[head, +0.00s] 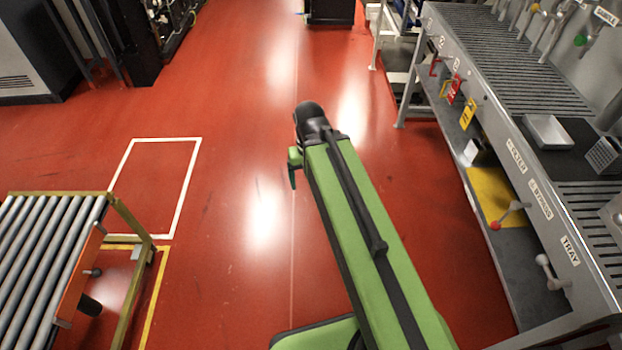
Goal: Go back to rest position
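My green and black arm reaches up the middle of the head view from the bottom edge, tilted to the left, over the red floor. Its far end is a rounded black joint, with a small green and black part beside it on the left.
A grey slatted workbench (481,70) with a lower shelf, a small metal tray (549,132) and hanging tags stands on the right. A roller conveyor (40,245) stands lower left. A white outlined rectangle (189,180) marks the floor. The central red floor (240,70) is clear.

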